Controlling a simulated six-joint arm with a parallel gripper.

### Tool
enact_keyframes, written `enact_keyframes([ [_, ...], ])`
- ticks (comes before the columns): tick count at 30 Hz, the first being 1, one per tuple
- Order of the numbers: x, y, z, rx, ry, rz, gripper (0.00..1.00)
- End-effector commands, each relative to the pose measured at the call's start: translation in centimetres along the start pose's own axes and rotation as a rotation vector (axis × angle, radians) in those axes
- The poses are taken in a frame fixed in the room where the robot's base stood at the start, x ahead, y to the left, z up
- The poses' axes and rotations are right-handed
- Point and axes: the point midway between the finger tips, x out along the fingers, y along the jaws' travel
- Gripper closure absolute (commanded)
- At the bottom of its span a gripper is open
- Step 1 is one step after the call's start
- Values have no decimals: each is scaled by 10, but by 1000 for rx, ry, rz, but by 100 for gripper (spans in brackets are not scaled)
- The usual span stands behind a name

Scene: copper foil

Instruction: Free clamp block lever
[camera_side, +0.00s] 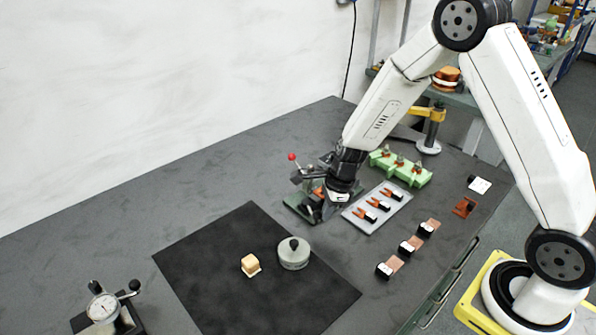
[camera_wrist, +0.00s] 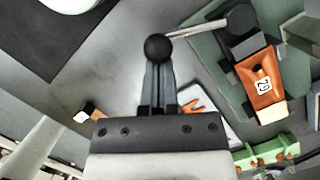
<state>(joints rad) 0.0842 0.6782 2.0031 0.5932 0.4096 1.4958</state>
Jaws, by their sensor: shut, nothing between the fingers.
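The clamp block has a dark green base (camera_side: 298,206), which also shows at the right of the wrist view (camera_wrist: 209,62). Its lever is a thin metal rod (camera_wrist: 198,27) running from a dark pivot to a black ball knob (camera_wrist: 157,47). A copper-coloured piece with a white tag (camera_wrist: 264,92) lies on the base. My gripper (camera_wrist: 158,80) is shut and empty, its fingertips at the knob in the picture; whether they touch it I cannot tell. In the side view my gripper (camera_side: 326,210) is low beside the block's right side and partly hides it. A red ball (camera_side: 292,157) rises behind the block.
A grey tray (camera_side: 358,222) with several orange-and-black pieces and a green fixture (camera_side: 415,178) stand close right. Tagged copper pieces (camera_side: 407,246) lie in front of the tray. The table's left is mostly clear.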

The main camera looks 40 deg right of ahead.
Motion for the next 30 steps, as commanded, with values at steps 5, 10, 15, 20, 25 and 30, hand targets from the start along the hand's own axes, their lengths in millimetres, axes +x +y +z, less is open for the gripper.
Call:
enact_keyframes([
  [5,2,4,11,124,-1,-34,100],
  [10,5,7,19,236,0,-62,100],
  [15,7,7,27,317,0,-83,100],
  [20,9,7,34,316,-1,-82,100],
  [25,11,7,41,315,0,-82,100],
  [30,12,6,44,316,0,-81,100],
])
